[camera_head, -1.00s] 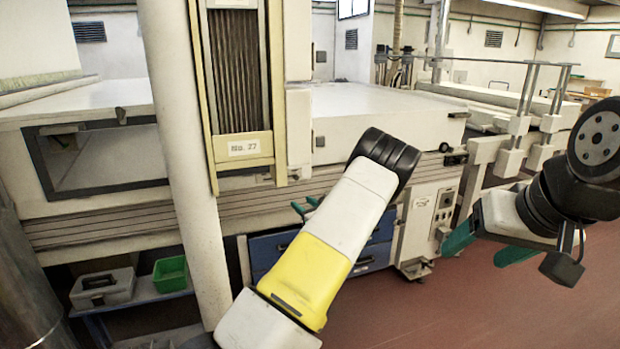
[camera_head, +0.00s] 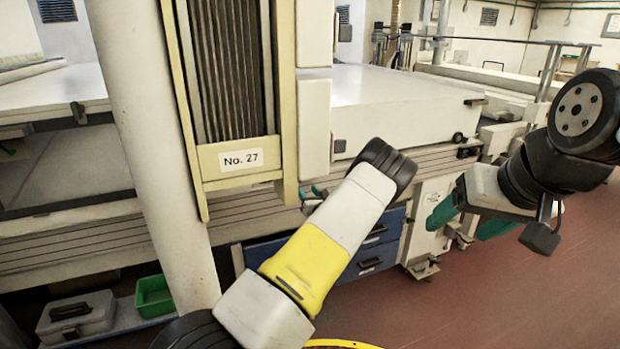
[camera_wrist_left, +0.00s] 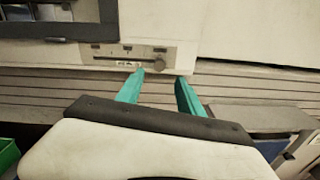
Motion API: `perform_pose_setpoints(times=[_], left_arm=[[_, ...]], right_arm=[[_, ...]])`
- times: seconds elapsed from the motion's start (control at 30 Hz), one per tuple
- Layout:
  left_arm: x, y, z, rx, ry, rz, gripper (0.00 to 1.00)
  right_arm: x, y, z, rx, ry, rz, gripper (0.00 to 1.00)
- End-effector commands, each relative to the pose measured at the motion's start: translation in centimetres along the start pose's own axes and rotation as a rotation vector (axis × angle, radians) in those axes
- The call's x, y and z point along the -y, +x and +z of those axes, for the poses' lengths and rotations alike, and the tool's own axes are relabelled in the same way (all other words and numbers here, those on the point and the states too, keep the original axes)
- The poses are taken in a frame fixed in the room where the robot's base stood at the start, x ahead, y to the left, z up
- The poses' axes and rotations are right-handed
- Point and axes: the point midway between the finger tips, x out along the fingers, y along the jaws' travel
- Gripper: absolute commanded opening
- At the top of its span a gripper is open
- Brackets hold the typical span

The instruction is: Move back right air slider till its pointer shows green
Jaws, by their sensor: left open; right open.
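In the left wrist view a grey slider panel (camera_wrist_left: 128,53) with a horizontal slot and small marks sits on the machine's front, below a dark-framed window. I cannot make out a pointer colour. My right gripper (camera_head: 456,230) is open and empty over the floor at the right.
The curing machine (camera_head: 395,107) fills the middle and left. A column marked No. 27 (camera_head: 242,159) and a thick white post (camera_head: 165,180) stand in front. Blue drawers (camera_head: 372,257) and a green bin (camera_head: 153,296) are below. Red floor (camera_head: 470,300) is clear at right.

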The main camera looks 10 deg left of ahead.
Motion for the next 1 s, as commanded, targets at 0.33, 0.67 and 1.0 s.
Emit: perform_pose_setpoints(times=[0.33,0.67,1.0], left_arm=[[-0.1,5.4,0.0,0.001,-0.002,0.002,0.44],[0.0,7.3,0.0,0.0,-0.001,0.0,0.44],[-0.1,7.3,0.0,0.0,-0.001,0.001,0.09]], right_arm=[[0.0,0.0,0.0,0.0,0.0,0.0,0.69],[0.0,0.0,0.0,0.0,0.0,0.0,0.69],[0.0,0.0,0.0,0.0,0.0,0.0,0.69]])
